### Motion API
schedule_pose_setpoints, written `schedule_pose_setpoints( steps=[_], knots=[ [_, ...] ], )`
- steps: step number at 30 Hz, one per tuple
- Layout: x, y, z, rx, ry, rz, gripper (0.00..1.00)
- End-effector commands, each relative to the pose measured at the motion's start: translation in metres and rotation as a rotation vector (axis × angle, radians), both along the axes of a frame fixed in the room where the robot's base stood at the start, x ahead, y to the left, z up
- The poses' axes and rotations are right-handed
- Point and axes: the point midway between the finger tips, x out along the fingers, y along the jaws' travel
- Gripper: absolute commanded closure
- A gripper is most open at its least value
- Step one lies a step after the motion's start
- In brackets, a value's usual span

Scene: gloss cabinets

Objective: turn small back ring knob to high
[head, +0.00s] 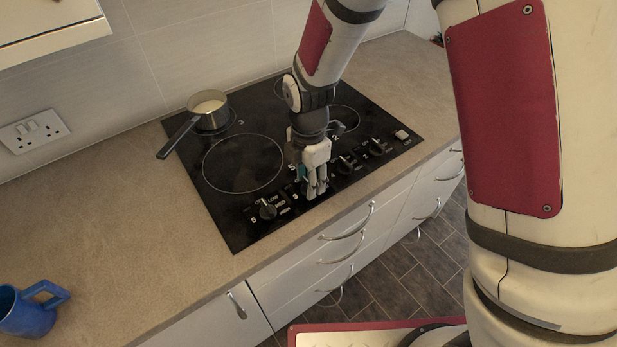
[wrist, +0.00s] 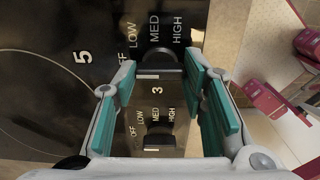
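The black hob (head: 235,228) has a row of dark knobs along its front edge. In the head view, my gripper (head: 316,193) points down over the front knob row and hides this knob. The gripper (wrist: 160,72) is open, its teal pads apart on either side.
The saucepan's handle (head: 178,138) points front-left. A blue mug (head: 28,312) stands on the worktop (head: 110,230). Drawers (head: 290,288) are below.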

Motion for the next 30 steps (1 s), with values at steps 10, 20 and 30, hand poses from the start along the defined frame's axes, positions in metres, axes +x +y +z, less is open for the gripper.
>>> schedule_pose_setpoints(
  steps=[10, 20, 30],
  knots=[
    [0.0001, 0.0000, 0.0002, 0.000, 0.000, -0.012, 0.90],
    [0.0003, -0.0001, 0.0004, 0.001, -0.001, -0.160, 0.90],
    [0.0004, 0.0000, 0.0007, 0.000, -0.001, -0.471, 0.90]
  ],
)
